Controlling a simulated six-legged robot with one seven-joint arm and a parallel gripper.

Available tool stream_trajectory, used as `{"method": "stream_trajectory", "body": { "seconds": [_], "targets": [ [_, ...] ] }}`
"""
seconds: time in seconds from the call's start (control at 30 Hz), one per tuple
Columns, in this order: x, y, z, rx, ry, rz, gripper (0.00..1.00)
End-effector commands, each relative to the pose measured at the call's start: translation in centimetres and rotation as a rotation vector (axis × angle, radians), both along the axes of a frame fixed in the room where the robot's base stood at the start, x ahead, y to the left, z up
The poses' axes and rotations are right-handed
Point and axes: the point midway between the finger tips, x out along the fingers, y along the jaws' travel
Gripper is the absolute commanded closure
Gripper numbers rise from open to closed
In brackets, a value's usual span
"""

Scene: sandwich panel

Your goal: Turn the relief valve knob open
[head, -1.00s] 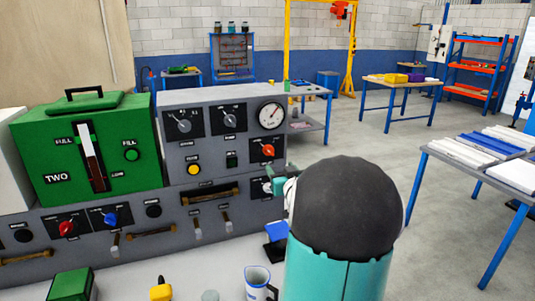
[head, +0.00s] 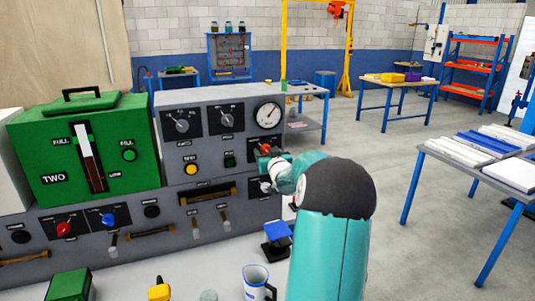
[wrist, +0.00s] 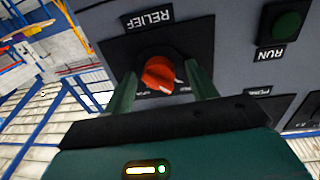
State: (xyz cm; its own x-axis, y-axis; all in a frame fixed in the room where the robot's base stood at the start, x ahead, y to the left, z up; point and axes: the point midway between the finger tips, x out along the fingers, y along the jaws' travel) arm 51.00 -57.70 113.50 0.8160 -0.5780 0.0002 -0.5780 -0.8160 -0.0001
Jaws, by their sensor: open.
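The relief valve knob (wrist: 158,74) is orange-red with a white mark, on a black plate labelled RELIEF that appears upside down in the wrist view. In the head view the knob (head: 265,149) shows at the right end of the grey panel, below the round gauge, partly hidden by my gripper. My gripper (wrist: 162,88) is open, with one green finger on each side of the knob in the wrist view. I cannot tell whether the fingers touch it. My gripper (head: 268,160) is at the panel face in the head view.
A green RUN button (wrist: 286,25) sits beside the relief plate. The grey panel (head: 235,140) carries other dials, a yellow button (head: 191,169) and a gauge (head: 268,115). A green box (head: 85,150) stands to the left. A jug (head: 257,284) stands on the bench below.

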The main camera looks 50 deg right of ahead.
Motion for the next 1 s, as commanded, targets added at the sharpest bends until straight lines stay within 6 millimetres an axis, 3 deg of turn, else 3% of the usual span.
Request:
{"method": "stream_trajectory", "body": {
  "seconds": [0.03, 0.27, 0.67, 1.0],
  "targets": [
    [-0.02, 0.02, 0.00, 0.000, 0.000, 0.000, 0.43],
    [-0.05, 0.02, 0.00, 0.000, 0.000, 0.000, 0.87],
    [-0.05, 0.03, 0.02, 0.046, -0.027, 0.000, 0.87],
    [-0.08, 0.01, 0.10, 0.242, -0.144, -0.001, 0.87]
  ]
}}
